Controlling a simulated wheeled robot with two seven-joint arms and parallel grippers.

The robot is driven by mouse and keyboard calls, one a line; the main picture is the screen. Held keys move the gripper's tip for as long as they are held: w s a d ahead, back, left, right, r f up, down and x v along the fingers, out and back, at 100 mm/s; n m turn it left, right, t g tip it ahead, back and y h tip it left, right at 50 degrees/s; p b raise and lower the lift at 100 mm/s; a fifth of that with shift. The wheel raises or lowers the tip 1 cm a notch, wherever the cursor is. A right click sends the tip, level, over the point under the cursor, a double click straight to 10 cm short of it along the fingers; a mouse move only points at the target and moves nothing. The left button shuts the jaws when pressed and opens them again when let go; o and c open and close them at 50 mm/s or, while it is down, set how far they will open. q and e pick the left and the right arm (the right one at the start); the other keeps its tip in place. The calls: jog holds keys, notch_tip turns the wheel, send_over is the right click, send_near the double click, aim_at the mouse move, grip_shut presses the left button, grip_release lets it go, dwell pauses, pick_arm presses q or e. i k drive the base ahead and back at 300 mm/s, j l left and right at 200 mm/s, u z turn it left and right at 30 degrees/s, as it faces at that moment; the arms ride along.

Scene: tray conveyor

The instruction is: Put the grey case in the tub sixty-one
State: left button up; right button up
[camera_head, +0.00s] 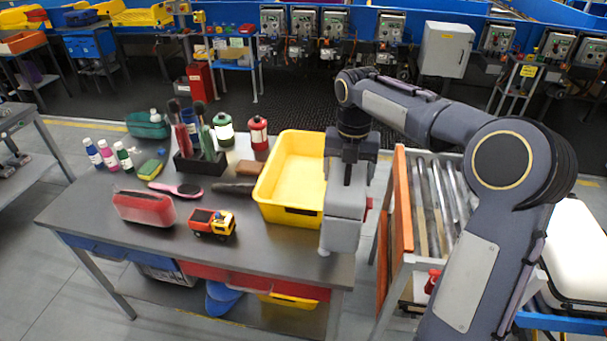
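The grey case (342,228) is upright at the right end of the dark table, against the right side of the yellow tub (270,203) in the picture. It hides part of the tub's right wall. My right gripper (347,172) comes down over the case's top, with a dark finger against its face; it looks shut on the case. I cannot tell whether the case's bottom touches the table. The tub is open and looks empty; no number is readable on it. My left gripper is not in view.
A red case (144,207), a toy truck (212,223), a pink brush (176,189), a holder with tools (199,163) and several bottles share the table (120,235). A roller conveyor (432,205) with an orange side panel (402,200) stands just right.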

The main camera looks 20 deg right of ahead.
aim_at(306, 200)
jog(key=i, duration=0.85)
